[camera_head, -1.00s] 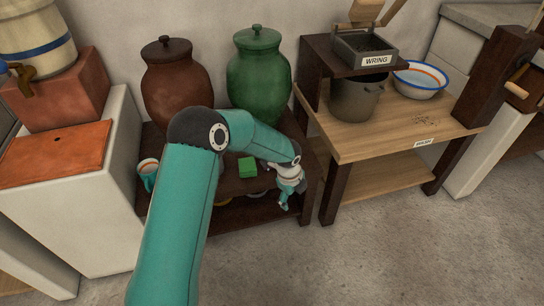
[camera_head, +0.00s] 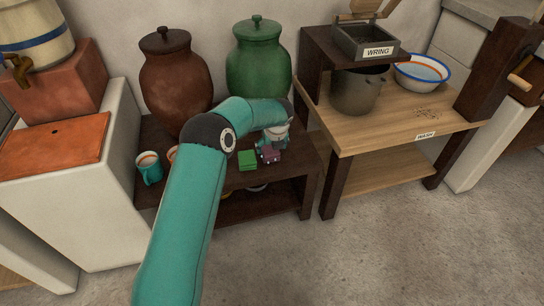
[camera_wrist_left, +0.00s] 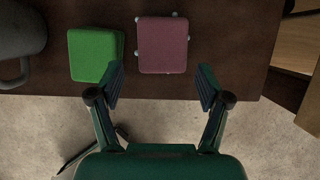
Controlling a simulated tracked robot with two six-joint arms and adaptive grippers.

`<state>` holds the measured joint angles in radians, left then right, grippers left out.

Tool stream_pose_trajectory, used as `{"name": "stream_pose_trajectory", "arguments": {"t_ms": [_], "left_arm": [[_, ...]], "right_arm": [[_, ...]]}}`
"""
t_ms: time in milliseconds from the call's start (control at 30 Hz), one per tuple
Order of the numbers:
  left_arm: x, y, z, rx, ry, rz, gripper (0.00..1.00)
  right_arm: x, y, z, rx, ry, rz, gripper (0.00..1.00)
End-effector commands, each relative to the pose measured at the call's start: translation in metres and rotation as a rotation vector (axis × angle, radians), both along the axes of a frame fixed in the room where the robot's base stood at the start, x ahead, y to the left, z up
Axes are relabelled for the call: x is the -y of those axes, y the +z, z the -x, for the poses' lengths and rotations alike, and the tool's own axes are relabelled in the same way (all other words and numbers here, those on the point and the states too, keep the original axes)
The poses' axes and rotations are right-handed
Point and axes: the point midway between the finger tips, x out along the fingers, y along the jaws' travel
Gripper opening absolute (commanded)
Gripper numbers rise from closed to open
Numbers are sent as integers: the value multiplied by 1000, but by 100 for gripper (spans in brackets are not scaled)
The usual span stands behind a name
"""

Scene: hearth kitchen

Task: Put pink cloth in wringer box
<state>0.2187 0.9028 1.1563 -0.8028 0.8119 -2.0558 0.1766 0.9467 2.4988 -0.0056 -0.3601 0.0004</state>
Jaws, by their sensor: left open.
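The pink cloth (camera_wrist_left: 162,46) is a folded, dull pink square lying on the dark low table, beside a green folded piece (camera_wrist_left: 92,54). In the head view the pink cloth (camera_head: 268,155) shows partly, under and behind my left gripper (camera_head: 271,148). In the left wrist view my left gripper (camera_wrist_left: 161,80) is open and empty, its two fingers spread on either side of the cloth's near edge. The wringer box (camera_head: 350,50) is a grey, open-topped box labelled WRING on a raised dark shelf, its wooden lid tipped up. My right gripper is not in view.
A green jar (camera_head: 258,65) and a brown jar (camera_head: 174,85) stand behind the cloth. Below the wringer box are a metal pot (camera_head: 357,92) and a white bowl (camera_head: 421,76) on the wooden washstand (camera_head: 385,130).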

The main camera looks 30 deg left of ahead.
Motion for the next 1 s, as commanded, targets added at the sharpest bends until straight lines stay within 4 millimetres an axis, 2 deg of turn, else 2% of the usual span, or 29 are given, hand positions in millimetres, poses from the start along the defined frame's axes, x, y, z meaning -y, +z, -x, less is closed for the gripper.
{"name": "stream_pose_trajectory", "arguments": {"t_ms": [167, 500, 800, 833, 1000], "left_arm": [[-3, -10, -2, 1, 2, 0, 77], [-14, -51, -15, -1, 1, 0, 77], [-16, -54, -16, 1, 2, 0, 77], [-16, -54, -16, 1, 2, 0, 75], [-16, -54, -16, 1, 2, 0, 47]], "right_arm": [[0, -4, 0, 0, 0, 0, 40], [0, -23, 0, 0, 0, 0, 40], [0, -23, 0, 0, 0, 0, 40], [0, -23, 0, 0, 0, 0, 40], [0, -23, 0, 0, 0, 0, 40]]}}
